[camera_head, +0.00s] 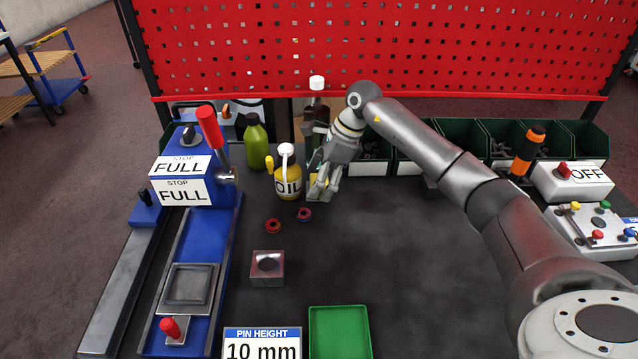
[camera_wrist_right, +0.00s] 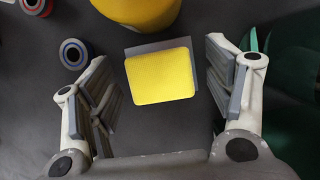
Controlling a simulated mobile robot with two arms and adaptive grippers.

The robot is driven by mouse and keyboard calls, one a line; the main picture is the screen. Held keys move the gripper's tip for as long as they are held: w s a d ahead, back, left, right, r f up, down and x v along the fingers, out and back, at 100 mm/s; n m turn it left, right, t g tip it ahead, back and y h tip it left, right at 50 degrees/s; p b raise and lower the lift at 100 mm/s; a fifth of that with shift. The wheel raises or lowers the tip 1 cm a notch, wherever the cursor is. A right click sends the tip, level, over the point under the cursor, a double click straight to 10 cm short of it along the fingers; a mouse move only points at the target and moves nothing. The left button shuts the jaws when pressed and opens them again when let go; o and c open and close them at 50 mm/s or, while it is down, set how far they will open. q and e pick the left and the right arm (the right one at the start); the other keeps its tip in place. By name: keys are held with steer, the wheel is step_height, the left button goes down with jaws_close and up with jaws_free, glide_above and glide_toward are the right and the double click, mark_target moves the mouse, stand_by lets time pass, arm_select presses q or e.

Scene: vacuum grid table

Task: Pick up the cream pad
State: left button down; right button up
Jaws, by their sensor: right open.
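A yellow, rounded rectangular pad (camera_wrist_right: 160,75) lies on a grey piece (camera_wrist_right: 150,48) that shows along its edge in the right wrist view. I see no clearly cream-coloured pad. My right gripper (camera_head: 322,190) is open, with its two fingers on either side of the yellow pad and gaps on both sides. In the head view the gripper hides most of the pad, beside the yellow oil bottle (camera_head: 288,186). I cannot tell the height of the fingertips over the table. My left gripper is not in view.
A green bottle (camera_head: 256,145) stands behind. Dark green bins (camera_head: 462,133) line the back. A green tray (camera_head: 340,330) is in front. The table's middle right is clear.

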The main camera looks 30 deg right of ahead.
steer(key=c, duration=1.1)
steer(key=shift+r, duration=0.1)
steer(key=shift+r+b, duration=0.35)
steer(key=shift+r, duration=0.25)
steer(key=s+r+b, duration=0.3)
steer(key=s+r, duration=0.8)
steer(key=s, duration=0.3)
steer(key=shift+a+r+b, duration=0.15)
steer(key=shift+r+b, duration=0.2)
